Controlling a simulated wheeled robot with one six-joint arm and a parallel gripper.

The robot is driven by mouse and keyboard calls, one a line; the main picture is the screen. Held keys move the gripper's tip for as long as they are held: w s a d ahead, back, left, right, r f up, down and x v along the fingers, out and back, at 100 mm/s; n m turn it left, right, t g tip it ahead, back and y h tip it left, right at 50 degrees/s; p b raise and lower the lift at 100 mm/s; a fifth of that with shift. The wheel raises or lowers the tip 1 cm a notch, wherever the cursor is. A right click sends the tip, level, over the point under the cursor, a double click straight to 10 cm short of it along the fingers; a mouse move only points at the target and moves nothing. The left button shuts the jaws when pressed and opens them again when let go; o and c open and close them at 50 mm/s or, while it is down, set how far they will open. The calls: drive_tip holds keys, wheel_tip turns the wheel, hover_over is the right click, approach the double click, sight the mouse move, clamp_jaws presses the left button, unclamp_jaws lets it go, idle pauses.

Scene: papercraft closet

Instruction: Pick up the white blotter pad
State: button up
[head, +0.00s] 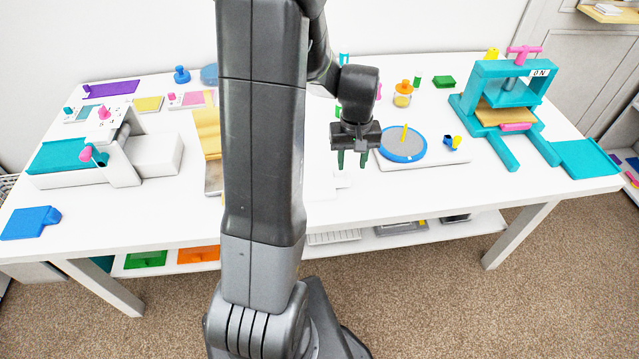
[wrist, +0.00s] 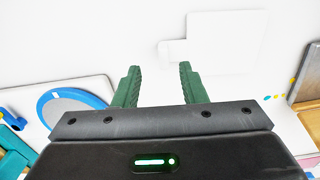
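A flat white pad with a small tab, which looks like the blotter pad (wrist: 228,42), lies on the white table in the wrist view, ahead and to the right of my gripper (wrist: 160,68). Its tab points left, toward the space ahead of the fingers. In the head view the pad (head: 321,186) is faint against the table and partly hidden behind my arm. My gripper (head: 351,162) points down above the table near the tab, its green fingers apart and nothing between them. The height gap is hard to judge.
A grey disc with a blue rim (head: 403,145) and a yellow peg stands on a white board close right of my gripper. A teal press (head: 507,92) stands further right. The table front is mostly clear.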

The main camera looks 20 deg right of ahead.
sight(348, 176)
drive_tip(key=f, duration=0.4)
drive_tip(key=shift+w+a+f, duration=0.1)
drive_tip(key=shift+a+f, duration=0.15)
drive_tip(key=shift+f, duration=0.15)
drive_tip(key=shift+c, duration=0.5)
clamp_jaws()
